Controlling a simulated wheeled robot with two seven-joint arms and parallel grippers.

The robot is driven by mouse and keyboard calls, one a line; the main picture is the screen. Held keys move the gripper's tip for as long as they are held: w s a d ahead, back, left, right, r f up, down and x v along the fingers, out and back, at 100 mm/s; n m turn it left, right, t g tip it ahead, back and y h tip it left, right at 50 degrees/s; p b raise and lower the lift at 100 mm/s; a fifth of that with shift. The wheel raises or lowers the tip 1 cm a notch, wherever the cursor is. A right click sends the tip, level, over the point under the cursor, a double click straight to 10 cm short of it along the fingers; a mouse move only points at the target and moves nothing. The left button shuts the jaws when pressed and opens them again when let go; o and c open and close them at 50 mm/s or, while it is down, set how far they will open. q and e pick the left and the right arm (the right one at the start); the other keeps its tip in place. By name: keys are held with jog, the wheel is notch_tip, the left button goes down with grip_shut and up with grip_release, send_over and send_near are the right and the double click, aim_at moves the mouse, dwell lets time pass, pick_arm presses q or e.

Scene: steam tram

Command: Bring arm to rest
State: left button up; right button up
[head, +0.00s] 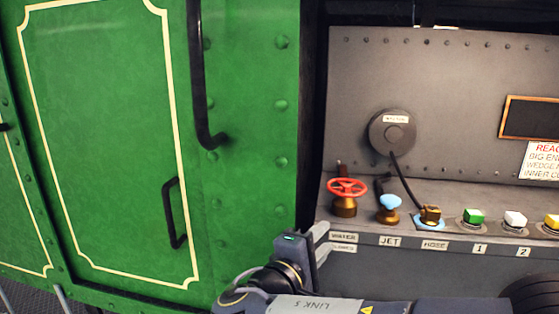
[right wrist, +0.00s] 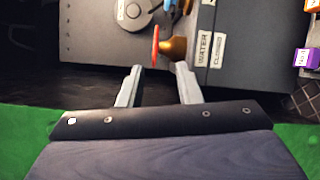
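My right gripper (head: 326,238) is at the front edge of the grey control shelf, just below and left of the red valve wheel. In the right wrist view its two fingers (right wrist: 159,68) stand apart with nothing between them. The red wheel (head: 346,187) with its brass body sits beyond the fingertips; it also shows edge-on in the right wrist view (right wrist: 155,46). The fingers look clear of the wheel. My right arm crosses the bottom of the head view. My left gripper is not seen.
A round grey reel (head: 392,132) is on the panel behind. A green tram wall with black handles (head: 174,212) stands left.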

jog(key=s+d+f+m+g+y, duration=0.2)
jog(key=s+d+f+g, duration=0.3)
jog(key=d, duration=0.4)
jog(key=s+d+f+m+g+y, duration=0.1)
jog(key=s+d+f+m+g, duration=0.25)
jog(key=d+f, duration=0.4)
jog(key=s+d+f+m+g+y, duration=0.3)
jog(key=s+f+y, duration=0.15)
jog(key=s, duration=0.35)
jog(key=s+a+f+m+t+y, duration=0.1)
jog(key=s+a+m+t+y, duration=0.2)
jog(key=s+a+m+y, duration=0.3)
jog(key=shift+s+y, duration=0.45)
jog(key=shift+s+d+m, duration=0.1)
jog(key=shift+d+m, duration=0.1)
jog(key=shift+m, duration=0.05)
